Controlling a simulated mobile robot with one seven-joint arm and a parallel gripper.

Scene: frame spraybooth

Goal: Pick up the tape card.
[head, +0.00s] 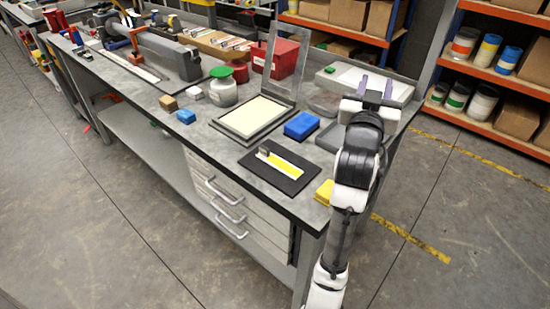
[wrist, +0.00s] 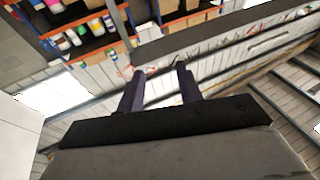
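What looks like the tape card is a flat yellow-and-white strip (head: 285,165) lying on a black mat (head: 290,185) near the front edge of the workbench in the head view. A small grey piece stands at its left end; I cannot tell whether it is part of the card. My gripper (head: 375,88) is raised over the right end of the bench, well apart from the card. Its two purple fingers are spread with nothing between them, as the wrist view also shows (wrist: 161,80). The card is not visible in the wrist view, which looks toward shelves and the wall.
A blue block (head: 301,125) and a framed screen (head: 254,117) with its lid up lie behind the mat. A yellow block (head: 324,191) is right of the mat, close to my arm. A green-lidded jar (head: 222,90) and red bin (head: 276,58) stand farther back.

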